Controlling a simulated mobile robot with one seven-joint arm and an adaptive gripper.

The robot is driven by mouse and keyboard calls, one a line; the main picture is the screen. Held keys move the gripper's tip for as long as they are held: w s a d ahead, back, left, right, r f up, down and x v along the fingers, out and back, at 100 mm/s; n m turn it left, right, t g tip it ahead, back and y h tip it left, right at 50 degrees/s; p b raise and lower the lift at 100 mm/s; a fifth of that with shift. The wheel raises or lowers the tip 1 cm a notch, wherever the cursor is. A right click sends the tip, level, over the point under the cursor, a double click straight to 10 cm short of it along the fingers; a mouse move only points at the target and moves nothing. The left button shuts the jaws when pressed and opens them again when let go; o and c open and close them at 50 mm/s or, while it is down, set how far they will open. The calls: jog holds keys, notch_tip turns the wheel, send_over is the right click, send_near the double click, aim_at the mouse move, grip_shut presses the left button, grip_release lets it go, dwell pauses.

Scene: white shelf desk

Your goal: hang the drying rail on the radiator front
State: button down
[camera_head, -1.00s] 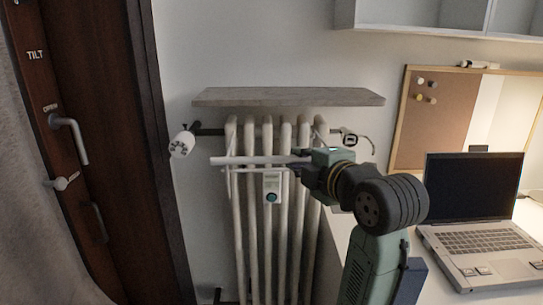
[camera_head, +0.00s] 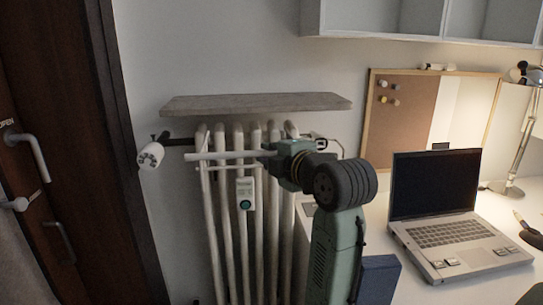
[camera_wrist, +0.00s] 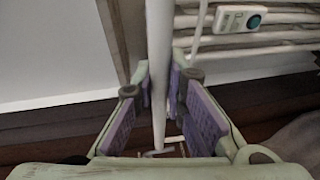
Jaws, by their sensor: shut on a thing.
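The drying rail (camera_head: 222,155) is a white bar held roughly level across the upper front of the radiator. Its left end reaches just past the radiator's left side. The white column radiator (camera_head: 222,235) stands against the wall. My gripper (camera_head: 272,158) is shut on the rail's right part, in front of the radiator's upper right. In the wrist view the rail (camera_wrist: 158,50) runs between the purple-padded fingers (camera_wrist: 160,85). I cannot tell whether the rail's hooks touch the radiator; the gripper hides its right end.
A stone-like shelf (camera_head: 255,104) sits just above the radiator. A white valve knob (camera_head: 150,157) is at its left, and a small device with a teal button (camera_head: 245,193) is on its front. A desk with a laptop (camera_head: 435,205) stands at right, a dark door (camera_head: 55,150) at left.

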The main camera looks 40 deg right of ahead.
jog(key=w+d+f, duration=0.3)
jog(key=w+d, duration=0.1)
jog(key=w, duration=0.2)
jog(key=shift+w+b, duration=0.15)
jog(key=shift+b, duration=0.3)
dwell(0.6)
jog(key=shift+f, duration=0.1)
jog(key=c, duration=1.6)
grip_release()
jog(key=shift+o, duration=0.2)
jog(key=v, duration=1.2)
